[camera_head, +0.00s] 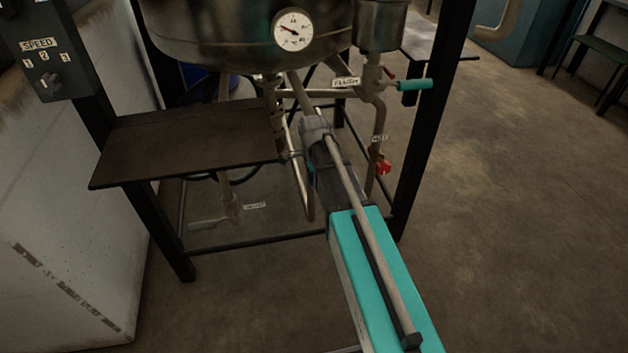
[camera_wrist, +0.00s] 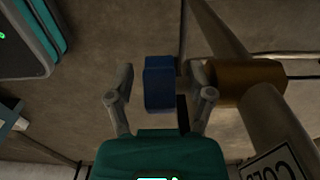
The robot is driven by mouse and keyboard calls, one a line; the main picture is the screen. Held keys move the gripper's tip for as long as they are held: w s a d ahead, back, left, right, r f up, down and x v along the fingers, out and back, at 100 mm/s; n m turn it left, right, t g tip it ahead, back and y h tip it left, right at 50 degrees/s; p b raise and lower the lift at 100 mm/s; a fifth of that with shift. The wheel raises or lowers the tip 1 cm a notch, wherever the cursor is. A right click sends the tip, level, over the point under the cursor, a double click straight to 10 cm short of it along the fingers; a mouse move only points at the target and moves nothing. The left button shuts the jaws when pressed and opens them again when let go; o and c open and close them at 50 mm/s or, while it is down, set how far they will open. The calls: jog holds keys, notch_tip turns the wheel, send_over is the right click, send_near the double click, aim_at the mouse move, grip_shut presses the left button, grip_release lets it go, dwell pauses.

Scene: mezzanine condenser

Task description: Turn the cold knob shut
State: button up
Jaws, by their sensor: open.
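The cold knob (camera_wrist: 160,83) is a blue block in the wrist view, beside a brass valve body (camera_wrist: 248,82) on a grey pipe. A "COLD" label (camera_wrist: 276,168) is partly in view at the lower right. My gripper (camera_wrist: 161,70) is open, with one finger on each side of the knob. A gap shows between the left finger and the knob; the right finger is close to the knob, and I cannot tell if it touches. In the head view my arm hides the knob and the fingertips.
A red knob (camera_head: 384,167) under a "HOT" label and a teal flush handle (camera_head: 414,84) are right of my arm. A dark shelf (camera_head: 190,140) is to the left, under the tank (camera_head: 220,35) with its gauge. Black frame legs (camera_head: 425,120) stand around; floor is open at right.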

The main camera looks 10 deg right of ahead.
grip_shut()
dwell(0.3)
jog(key=shift+y, duration=0.7)
grip_release()
